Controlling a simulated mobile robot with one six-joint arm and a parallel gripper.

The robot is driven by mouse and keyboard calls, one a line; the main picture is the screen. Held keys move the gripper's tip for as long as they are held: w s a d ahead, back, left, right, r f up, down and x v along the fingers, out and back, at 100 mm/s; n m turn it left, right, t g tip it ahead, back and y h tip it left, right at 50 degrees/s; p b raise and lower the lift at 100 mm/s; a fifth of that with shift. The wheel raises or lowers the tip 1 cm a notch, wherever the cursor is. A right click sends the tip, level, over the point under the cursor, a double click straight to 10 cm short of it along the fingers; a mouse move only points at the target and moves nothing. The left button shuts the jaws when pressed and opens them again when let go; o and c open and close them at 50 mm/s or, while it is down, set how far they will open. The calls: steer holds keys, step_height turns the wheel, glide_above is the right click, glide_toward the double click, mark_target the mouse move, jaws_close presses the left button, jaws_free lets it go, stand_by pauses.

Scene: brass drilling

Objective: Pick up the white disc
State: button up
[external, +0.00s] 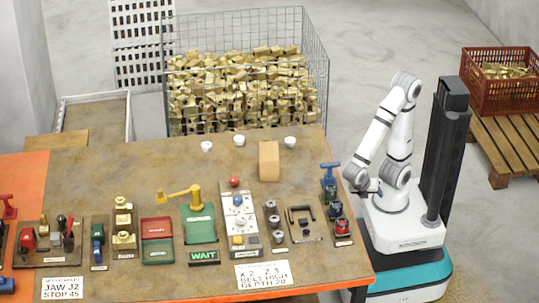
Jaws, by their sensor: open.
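I cannot make out a flat white disc for certain in this small external view. Three small white round pieces stand along the back of the table: a left one (206,147), a middle one (239,140) and a right one (290,142). They look like small cups. My gripper (371,190) is at the table's right side, at the end of my bent-down white arm. It is open, with nothing visible in it. It is to the right of the blue-handled fixture (331,180) and well away from the white pieces. Its fingers are small and partly unclear.
A tan block (269,161) stands near the right white piece. A white panel with a red ball (240,220), a yellow-armed green station (200,222) and several small fixtures fill the front. A wire cage of brass parts (245,85) stands behind the table. The back left tabletop is clear.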

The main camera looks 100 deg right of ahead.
steer(key=w+r+t+y+p, duration=0.1)
steer(key=w+r+p, duration=0.3)
steer(key=r+p, duration=0.5)
steer(key=w+r+t+y+p, duration=0.15)
steer(key=w+r+p, duration=0.35)
steer(key=r, duration=0.5)
step_height(320, 180, up, 13)
steer(key=m+t+y+p, duration=0.3)
steer(key=m+p, duration=0.5)
steer(key=p, duration=1.1)
glide_above(290, 140)
steer(key=s, duration=0.2)
steer(key=shift+w+d+f+t+h, duration=0.1)
steer(key=shift+w+d+t+h, duration=0.15)
steer(key=shift+t+h, duration=0.35)
steer(key=shift+w+d+f, duration=0.1)
steer(key=shift+w+f, duration=0.05)
steer(key=shift+w, duration=0.1)
steer(key=shift+m, duration=0.3)
steer(key=f, duration=0.5)
steer(key=f+p, duration=0.1)
steer(key=f, duration=0.2)
steer(key=shift+w+a, duration=0.25)
steer(key=shift+w, duration=0.1)
steer(key=shift+r, duration=0.1)
steer(key=c, duration=1.1)
